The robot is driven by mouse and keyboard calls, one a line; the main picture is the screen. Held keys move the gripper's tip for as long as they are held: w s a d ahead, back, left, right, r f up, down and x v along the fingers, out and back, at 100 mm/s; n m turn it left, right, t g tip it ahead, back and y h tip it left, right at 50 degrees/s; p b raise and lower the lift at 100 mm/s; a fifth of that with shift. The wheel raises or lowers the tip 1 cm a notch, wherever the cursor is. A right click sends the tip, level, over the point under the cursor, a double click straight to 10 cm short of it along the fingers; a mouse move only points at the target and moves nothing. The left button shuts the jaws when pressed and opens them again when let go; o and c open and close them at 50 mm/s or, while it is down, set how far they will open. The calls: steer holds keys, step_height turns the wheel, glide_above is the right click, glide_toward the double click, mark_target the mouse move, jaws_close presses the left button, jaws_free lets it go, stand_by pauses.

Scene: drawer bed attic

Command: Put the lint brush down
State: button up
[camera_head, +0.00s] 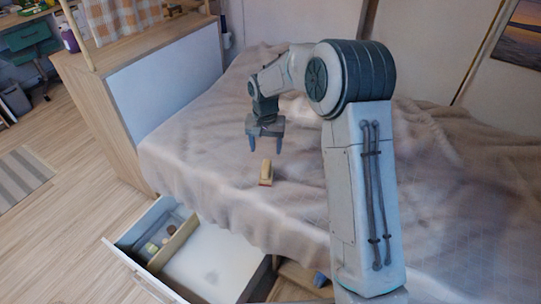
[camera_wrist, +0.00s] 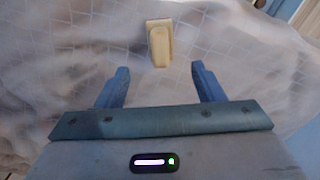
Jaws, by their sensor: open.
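The lint brush (camera_head: 265,173) is a small yellowish-tan block with a raised top, lying on the bed (camera_head: 210,150) near its front edge. It also shows in the wrist view (camera_wrist: 159,42), ahead of the fingertips and roughly centred between them. My gripper (camera_head: 266,148) is open and empty above the bed, just behind and above the brush in the head view. Its two blue-grey fingers (camera_wrist: 160,75) are apart in the wrist view, with nothing between them. The brush appears clear of the fingers.
An open drawer (camera_head: 215,262) with a divider and small items stands below the bed's front edge. A wooden cabinet (camera_head: 165,80) stands at the left of the bed. The rumpled blanket around the brush is clear.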

steer(key=s+d+r, duration=0.4)
steer(key=s+r, duration=0.2)
steer(key=r, duration=0.1)
steer(key=s+d+r, duration=0.1)
steer(key=s+d, duration=0.1)
steer(key=s, duration=0.6)
steer(key=s+d+r+n+t, duration=0.1)
steer(key=s+d+r, duration=0.1)
steer(key=s, duration=0.6)
steer(key=s+d+r+n, duration=0.1)
steer(key=s+d, duration=0.3)
steer(key=s, duration=0.4)
steer(key=shift+d+r+t, duration=0.25)
steer(key=shift+r+t, duration=0.15)
step_height(320, 180, up, 17)
steer(key=t+p, duration=0.1)
steer(key=p, duration=1.3)
steer(key=shift+a+f+p, duration=0.15)
steer(key=shift+f+p, duration=0.05)
steer(key=shift+p, duration=0.2)
